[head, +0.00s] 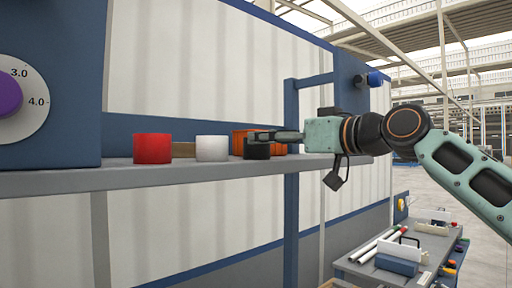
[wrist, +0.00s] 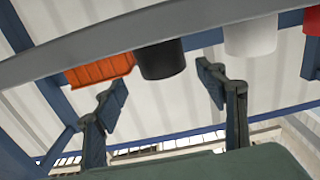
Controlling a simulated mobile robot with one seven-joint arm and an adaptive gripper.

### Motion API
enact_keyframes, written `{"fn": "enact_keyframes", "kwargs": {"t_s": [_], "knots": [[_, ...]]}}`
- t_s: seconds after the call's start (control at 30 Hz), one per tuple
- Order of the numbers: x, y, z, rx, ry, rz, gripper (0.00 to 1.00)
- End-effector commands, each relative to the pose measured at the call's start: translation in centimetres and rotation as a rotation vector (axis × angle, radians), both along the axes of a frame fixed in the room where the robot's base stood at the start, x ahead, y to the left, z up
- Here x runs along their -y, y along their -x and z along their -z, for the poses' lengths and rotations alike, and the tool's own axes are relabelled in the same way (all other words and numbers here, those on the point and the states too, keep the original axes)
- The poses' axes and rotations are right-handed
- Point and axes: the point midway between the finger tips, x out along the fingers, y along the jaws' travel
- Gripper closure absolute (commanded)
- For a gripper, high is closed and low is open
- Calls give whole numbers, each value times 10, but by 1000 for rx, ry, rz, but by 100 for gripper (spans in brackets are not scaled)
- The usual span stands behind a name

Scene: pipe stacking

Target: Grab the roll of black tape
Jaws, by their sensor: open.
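The roll of black tape (head: 257,151) stands on the grey shelf (head: 225,168), close to its front edge, in the head view. In the wrist view the black tape (wrist: 161,60) is a dark cylinder ahead of and roughly between my two fingers. My gripper (head: 262,136) reaches in from the right with its fingers level with the top of the tape. In the wrist view my gripper (wrist: 163,87) has its fingers spread apart with nothing between the tips. The head view does not clearly show whether a finger touches the tape.
A white roll (head: 212,148) and a red roll (head: 152,148) stand to the left on the shelf. An orange bin (wrist: 98,69) sits beside the black tape. A blue upright (head: 291,200) stands in front of the wall.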

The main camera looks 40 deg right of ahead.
Motion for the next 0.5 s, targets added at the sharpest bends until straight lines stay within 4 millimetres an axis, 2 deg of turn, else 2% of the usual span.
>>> {"fn": "enact_keyframes", "kwargs": {"t_s": [0.3,0.5], "knots": [[-9,-43,2,-1,0,-3,35],[-8,-51,3,1,0,0,35]]}}
